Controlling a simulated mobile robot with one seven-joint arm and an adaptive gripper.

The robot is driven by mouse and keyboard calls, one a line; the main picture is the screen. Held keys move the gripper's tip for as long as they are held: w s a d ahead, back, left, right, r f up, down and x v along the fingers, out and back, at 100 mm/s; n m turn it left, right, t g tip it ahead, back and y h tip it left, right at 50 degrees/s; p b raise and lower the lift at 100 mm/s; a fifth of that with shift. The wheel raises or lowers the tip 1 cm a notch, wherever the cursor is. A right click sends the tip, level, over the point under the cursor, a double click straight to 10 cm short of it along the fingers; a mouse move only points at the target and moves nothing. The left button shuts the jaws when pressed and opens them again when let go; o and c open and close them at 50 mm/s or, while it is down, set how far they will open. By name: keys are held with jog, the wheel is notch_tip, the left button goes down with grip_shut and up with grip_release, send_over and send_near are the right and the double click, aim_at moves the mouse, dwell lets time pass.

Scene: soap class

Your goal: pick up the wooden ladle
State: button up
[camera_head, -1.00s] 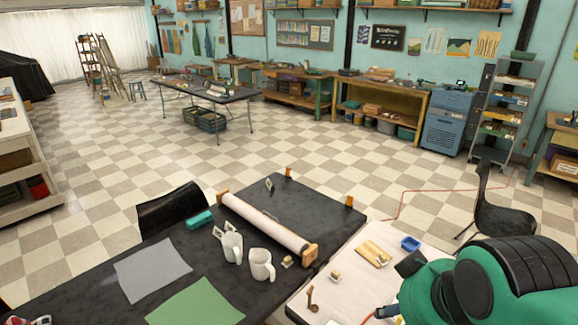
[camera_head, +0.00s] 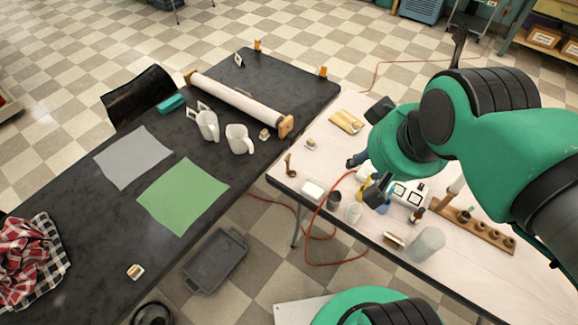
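A small brown, long-handled object that looks like the wooden ladle (camera_head: 289,166) is near the left edge of the white table, in the head view. It is small in the picture, so its exact shape is hard to tell. My gripper (camera_head: 374,150) is to its right, above the white table. Its two dark fingers show on either side of my green wrist, spread apart, and I see nothing held between them. My wrist hides part of the gripper and of the table below it.
The white table (camera_head: 460,272) also carries a wooden board (camera_head: 346,122), a white dish (camera_head: 313,190), a dark cup (camera_head: 334,201), a clear cylinder (camera_head: 426,243) and a wooden rack (camera_head: 482,233). The black table (camera_head: 80,215) adjoins it, with two white jugs (camera_head: 239,139) and a roller (camera_head: 238,101).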

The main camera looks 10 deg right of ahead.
jog(key=shift+o, duration=0.3)
jog(key=shift+w, duration=0.1)
jog(key=w+a+f+m+g, duration=0.1)
jog(key=w+f, duration=0.2)
jog(key=w, duration=0.4)
jog(key=w+a+f+m+g+b, duration=0.1)
jog(key=w+f+m, duration=0.15)
jog(key=w, duration=0.55)
jog(key=w+a+f+m+g, duration=0.1)
jog(key=w+a+f, duration=0.15)
jog(key=w, duration=0.45)
jog(key=w+a+f+m+g, duration=0.1)
jog(key=w+f, duration=0.4)
jog(key=f, duration=0.3)
jog(key=w+a+f+m+b, duration=0.1)
jog(key=w+a+f, duration=0.1)
jog(key=w+f, duration=0.3)
jog(key=w+a+f+m+g, duration=0.1)
jog(key=w+f, duration=0.5)
jog(key=f, duration=0.6)
jog(key=shift+a+f+g, duration=0.3)
jog(key=shift+a+f, duration=0.05)
jog(key=shift+f+b, duration=0.1)
jog(key=shift+b, duration=0.2)
notch_tip(320, 180, down, 8)
jog(key=b, duration=0.1)
jog(key=shift+f, duration=0.2)
